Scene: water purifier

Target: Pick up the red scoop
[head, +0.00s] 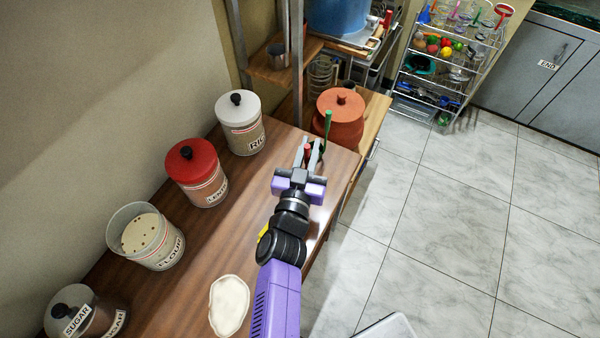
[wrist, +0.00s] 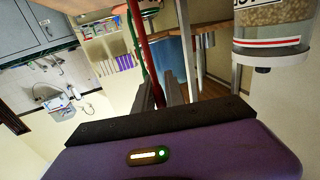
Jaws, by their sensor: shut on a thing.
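The red scoop shows as a thin red handle between the fingers of my gripper (head: 308,150) in the head view. The red scoop (wrist: 150,60) also shows in the wrist view as a long red shaft running up from between the two grey fingers. My gripper is shut on it, over the right part of the wooden counter (head: 262,185). A green utensil (head: 327,122) stands just beyond the fingertips, and its shaft (wrist: 134,45) runs beside the red one. The scoop's bowl end is hidden or out of clear view.
A terracotta pot (head: 340,118) stands just beyond my gripper. A rice jar (head: 240,122), a red-lidded jar (head: 194,172), an open flour jar (head: 147,236) and a sugar jar (head: 85,312) line the wall. A white dough-like patch (head: 229,305) lies at the front. Tiled floor (head: 435,220) is open to the right.

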